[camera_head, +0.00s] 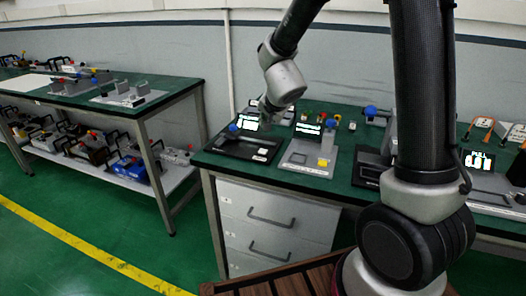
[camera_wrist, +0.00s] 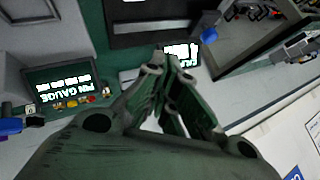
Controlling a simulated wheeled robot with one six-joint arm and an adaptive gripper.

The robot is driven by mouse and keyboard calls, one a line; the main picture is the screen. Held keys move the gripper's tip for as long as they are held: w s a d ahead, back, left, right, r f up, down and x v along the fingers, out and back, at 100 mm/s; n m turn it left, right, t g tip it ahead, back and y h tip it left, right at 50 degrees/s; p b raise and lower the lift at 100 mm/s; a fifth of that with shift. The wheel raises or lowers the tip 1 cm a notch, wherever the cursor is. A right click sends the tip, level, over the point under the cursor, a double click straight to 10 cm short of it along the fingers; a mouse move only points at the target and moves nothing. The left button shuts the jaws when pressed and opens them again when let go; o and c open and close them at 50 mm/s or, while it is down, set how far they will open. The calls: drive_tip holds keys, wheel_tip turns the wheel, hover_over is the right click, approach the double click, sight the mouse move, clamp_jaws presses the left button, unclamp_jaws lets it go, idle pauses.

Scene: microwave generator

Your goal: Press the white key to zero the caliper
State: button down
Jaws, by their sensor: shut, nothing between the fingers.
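The caliper station's lit screen (camera_head: 247,122) stands at the left end of the green bench, on a dark base (camera_head: 245,148) with a blue knob (camera_head: 233,128). My gripper (camera_head: 268,103) is over this station, close to the right of the screen. In the wrist view my gripper (camera_wrist: 166,62) is shut and empty, its fingertips together. Behind the tips, the caliper screen (camera_wrist: 191,50) shows, partly covered by the fingers. I cannot make out the white key for certain; the fingers may hide it. I cannot tell whether the tips touch anything.
A pin gauge station with a lit screen (camera_head: 308,128) stands right of the caliper; its screen also shows in the wrist view (camera_wrist: 64,88). More devices stand further right, partly behind my arm. White drawers (camera_head: 275,225) are below. Another bench (camera_head: 100,95) is at left, across open floor.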

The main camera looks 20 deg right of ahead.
sight(266, 150)
drive_tip(key=shift+f, duration=3.85)
drive_tip(key=shift+f, duration=0.4)
drive_tip(key=shift+f, duration=0.4)
drive_tip(key=shift+r, duration=0.85)
drive_tip(key=shift+r, duration=2.5)
